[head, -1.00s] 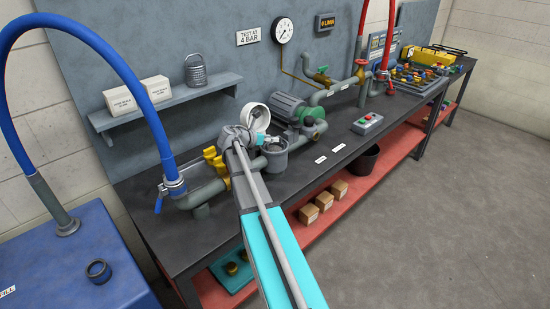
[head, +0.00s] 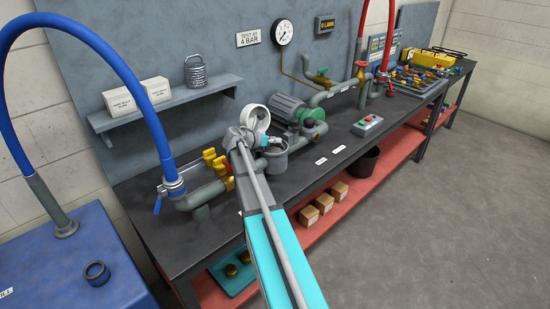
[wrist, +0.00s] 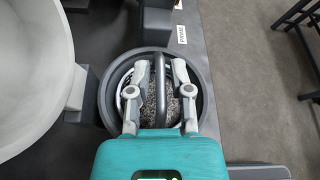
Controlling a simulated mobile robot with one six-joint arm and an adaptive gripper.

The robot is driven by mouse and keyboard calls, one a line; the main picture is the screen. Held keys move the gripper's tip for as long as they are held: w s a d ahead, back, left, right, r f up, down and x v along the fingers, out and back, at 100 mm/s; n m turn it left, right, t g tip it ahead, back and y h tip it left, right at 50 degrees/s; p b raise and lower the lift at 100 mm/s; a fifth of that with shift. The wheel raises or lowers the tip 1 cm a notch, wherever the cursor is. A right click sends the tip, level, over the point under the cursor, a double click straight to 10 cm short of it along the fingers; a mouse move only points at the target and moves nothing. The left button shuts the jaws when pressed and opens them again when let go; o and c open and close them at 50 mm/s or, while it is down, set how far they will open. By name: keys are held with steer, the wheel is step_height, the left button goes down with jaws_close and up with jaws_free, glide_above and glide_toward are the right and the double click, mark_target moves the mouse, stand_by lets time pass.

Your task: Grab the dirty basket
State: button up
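The dirty basket (wrist: 151,98) sits inside a round grey strainer housing (wrist: 105,100). It shows as speckled grey mesh within a white ring, with a grey bar handle (wrist: 161,82) across its top. My gripper (wrist: 160,68) is open over the housing in the wrist view, with one finger on each side of the handle. Gaps show between the fingers and the handle. In the head view my gripper (head: 268,139) is at the grey housing (head: 274,163) on the bench pipe, and the basket is hidden there.
The white round lid (head: 257,118) stands open beside the housing; it fills the left of the wrist view. A green pump (head: 289,108) is just behind. Yellow valves (head: 217,163) flank the pipe.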

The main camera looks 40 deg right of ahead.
jaws_close()
steer(key=shift+r, duration=0.15)
step_height(320, 180, up, 18)
steer(key=p, duration=1.8)
